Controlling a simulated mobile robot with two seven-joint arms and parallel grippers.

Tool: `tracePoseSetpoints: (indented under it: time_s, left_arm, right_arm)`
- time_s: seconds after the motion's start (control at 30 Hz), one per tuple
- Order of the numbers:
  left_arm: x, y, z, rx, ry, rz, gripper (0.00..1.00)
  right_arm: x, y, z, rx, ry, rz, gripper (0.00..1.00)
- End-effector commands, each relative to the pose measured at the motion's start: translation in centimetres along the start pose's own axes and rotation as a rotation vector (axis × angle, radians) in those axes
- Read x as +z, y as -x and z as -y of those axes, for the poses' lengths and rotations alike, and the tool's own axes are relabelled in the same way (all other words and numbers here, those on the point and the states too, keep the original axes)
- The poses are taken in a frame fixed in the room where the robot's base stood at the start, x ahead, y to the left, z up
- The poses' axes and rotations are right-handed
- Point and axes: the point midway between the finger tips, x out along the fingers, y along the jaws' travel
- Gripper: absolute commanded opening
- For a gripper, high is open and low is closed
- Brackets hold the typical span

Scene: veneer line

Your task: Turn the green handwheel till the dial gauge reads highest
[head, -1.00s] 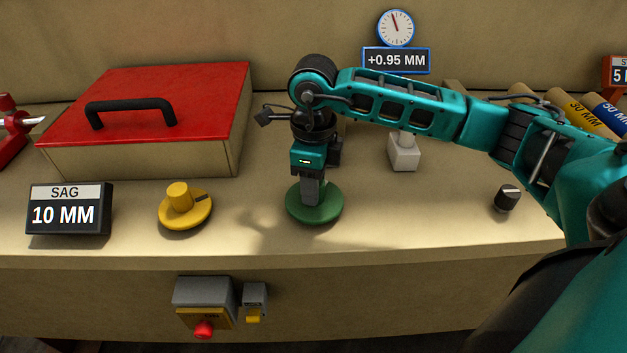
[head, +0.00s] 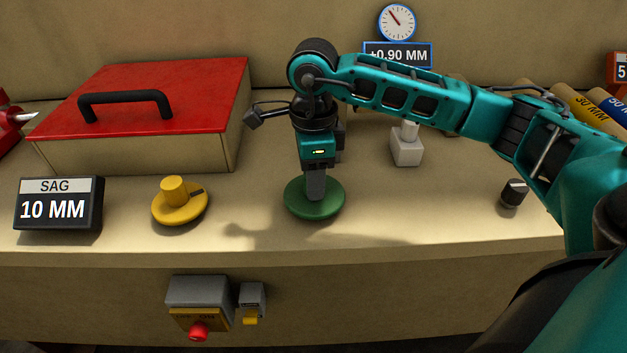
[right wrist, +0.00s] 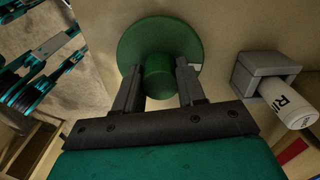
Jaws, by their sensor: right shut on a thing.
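The green handwheel (head: 314,200) lies flat on the bench, a round disc with a raised central hub. In the right wrist view the handwheel (right wrist: 190,38) fills the top middle, and its hub sits between the two fingers. My right gripper (head: 315,190) points down from above and is shut on the hub; it also shows in the right wrist view (right wrist: 158,88). The dial gauge (head: 397,22) stands at the back, its needle pointing up and left. The readout (head: 398,55) below it shows +0.90 MM, its lower edge close to my arm. My left gripper is not seen.
A yellow knob (head: 180,202) and a SAG 10 MM sign (head: 58,205) stand left of the handwheel. Behind them is a red-lidded box (head: 140,98). A grey block (head: 406,150) and a black knob (head: 513,193) stand to the right. A red-button switch box (head: 198,300) is on the bench front.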

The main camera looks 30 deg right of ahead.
Motion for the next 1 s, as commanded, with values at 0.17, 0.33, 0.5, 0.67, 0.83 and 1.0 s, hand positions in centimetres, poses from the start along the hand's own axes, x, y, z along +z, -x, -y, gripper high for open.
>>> tracePoseSetpoints:
  time_s: [0.17,0.33,0.5,0.67,0.83,1.0]
  left_arm:
    - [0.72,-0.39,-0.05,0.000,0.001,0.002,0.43]
    - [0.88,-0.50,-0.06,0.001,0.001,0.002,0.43]
    - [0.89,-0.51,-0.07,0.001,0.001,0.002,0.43]
    - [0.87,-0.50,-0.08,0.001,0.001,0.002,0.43]
    - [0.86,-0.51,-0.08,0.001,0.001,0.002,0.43]
    - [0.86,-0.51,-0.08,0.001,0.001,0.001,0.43]
  right_arm:
    - [0.03,-0.06,0.02,-0.002,0.075,0.002,0.09]
    - [0.03,0.01,0.01,-0.002,0.111,0.002,0.09]
    - [0.04,0.07,0.00,-0.002,0.122,0.002,0.09]
    - [0.04,0.09,0.00,-0.002,0.121,0.002,0.09]
    - [0.04,0.08,0.00,-0.002,0.120,0.002,0.46]
    - [0.03,0.06,-0.01,-0.001,0.120,0.002,0.62]
